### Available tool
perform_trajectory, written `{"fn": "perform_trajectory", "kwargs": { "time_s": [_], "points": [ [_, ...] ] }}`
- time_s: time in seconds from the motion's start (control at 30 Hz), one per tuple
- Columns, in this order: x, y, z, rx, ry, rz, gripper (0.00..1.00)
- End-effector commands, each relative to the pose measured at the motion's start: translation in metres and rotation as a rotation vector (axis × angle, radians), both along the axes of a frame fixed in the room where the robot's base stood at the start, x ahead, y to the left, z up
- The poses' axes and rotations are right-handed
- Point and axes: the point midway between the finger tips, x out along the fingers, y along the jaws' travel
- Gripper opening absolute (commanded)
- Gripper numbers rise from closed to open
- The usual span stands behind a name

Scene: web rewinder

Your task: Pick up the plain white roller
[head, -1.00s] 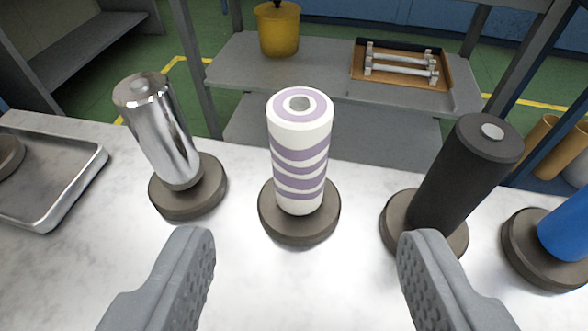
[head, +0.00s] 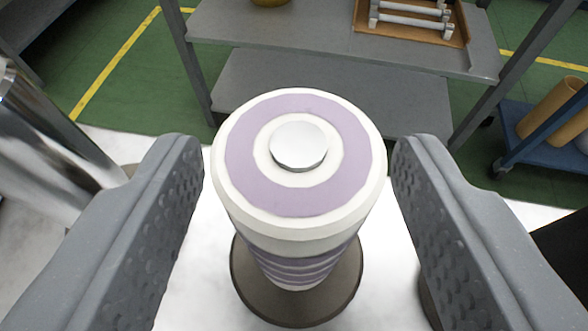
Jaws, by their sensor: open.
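A white roller with purple stripes (head: 300,225) stands upright on a dark round base (head: 300,312) in the middle of the head view. Its top shows a purple ring around a metal end cap. No plain white roller is in view. My gripper (head: 298,150) is open, with one finger on each side of the striped roller's upper part. A gap shows between the roller and each finger. Nothing is held.
A chrome roller (head: 45,150) stands close behind the left finger. A black roller (head: 568,245) shows at the right edge. Beyond the pale worktop are a grey shelf unit (head: 330,95) and a blue cart (head: 530,145).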

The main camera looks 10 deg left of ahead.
Motion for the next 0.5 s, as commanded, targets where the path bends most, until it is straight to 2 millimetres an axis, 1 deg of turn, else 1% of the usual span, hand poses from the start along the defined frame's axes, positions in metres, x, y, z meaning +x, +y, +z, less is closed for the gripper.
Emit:
{"fn": "perform_trajectory", "kwargs": {
  "time_s": [0.13, 0.4, 0.47, 0.5],
  "points": [
    [0.0064, 0.0015, -0.0029, 0.0, -0.001, 0.0, 0.54],
    [0.0074, 0.0014, -0.0026, 0.0, 0.0, 0.0, 0.54],
    [0.0074, 0.0013, -0.0027, 0.0, 0.0, 0.0, 0.37],
    [0.0074, 0.0012, -0.0026, 0.0, 0.0, 0.0, 0.26]
  ]
}}
